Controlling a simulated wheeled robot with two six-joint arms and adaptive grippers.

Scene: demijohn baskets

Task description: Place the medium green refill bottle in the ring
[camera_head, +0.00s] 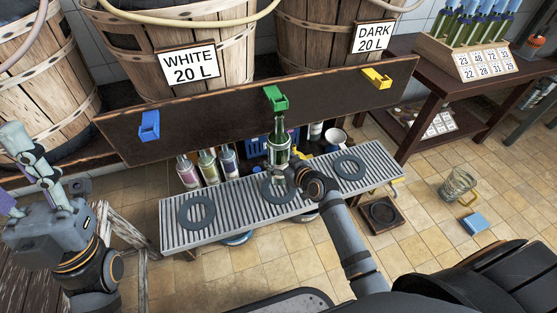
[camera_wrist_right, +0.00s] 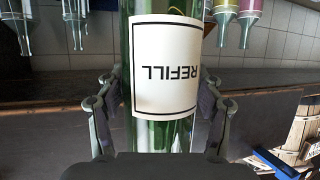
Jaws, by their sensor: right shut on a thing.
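The green refill bottle (camera_head: 280,151) with a white label is upright at the middle of the slatted rack, under the green spout (camera_head: 276,98). My right gripper (camera_head: 291,171) is shut around it. In the right wrist view the bottle (camera_wrist_right: 165,65) shows its REFILL label upside down between the two fingers (camera_wrist_right: 163,105). The middle ring (camera_head: 270,190) is partly covered by my gripper. The bottle's base is hidden, so I cannot tell whether it touches the ring. My left gripper (camera_head: 22,172) is at the far left, its fingers apart and empty.
Other rings lie at the rack's left (camera_head: 197,212) and right (camera_head: 350,167). Several bottles (camera_head: 207,166) stand behind the rack. A dark board (camera_head: 205,128) with blue (camera_head: 149,126) and yellow (camera_head: 377,77) spouts runs above. A glass mug (camera_head: 458,187) is on the floor at right.

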